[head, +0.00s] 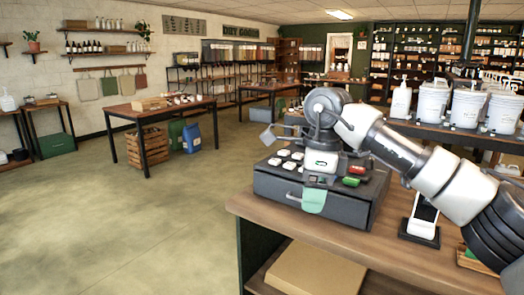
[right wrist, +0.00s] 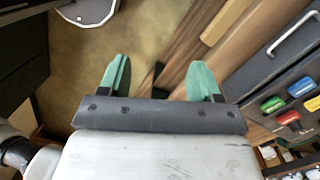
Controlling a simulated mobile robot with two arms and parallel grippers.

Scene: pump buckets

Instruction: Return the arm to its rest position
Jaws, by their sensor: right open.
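My right arm reaches in from the right in the head view, bent over the wooden counter (head: 410,268). Its right gripper (head: 314,200) hangs pointing down in front of the dark grey cash register (head: 272,186). One green finger shows there against the register's front. In the right wrist view the two green fingers of this gripper (right wrist: 157,80) stand wide apart with nothing between them. The register (right wrist: 260,90) lies to their right in that view, with its drawer handle and coloured keys. My left gripper is not in view.
White pump buckets (head: 432,101) stand on the dark table behind my arm. A card reader (head: 423,216) stands on the counter, right of the register, below my forearm. A cardboard box (head: 318,270) lies on the shelf under the counter. The floor (head: 150,225) at left is clear.

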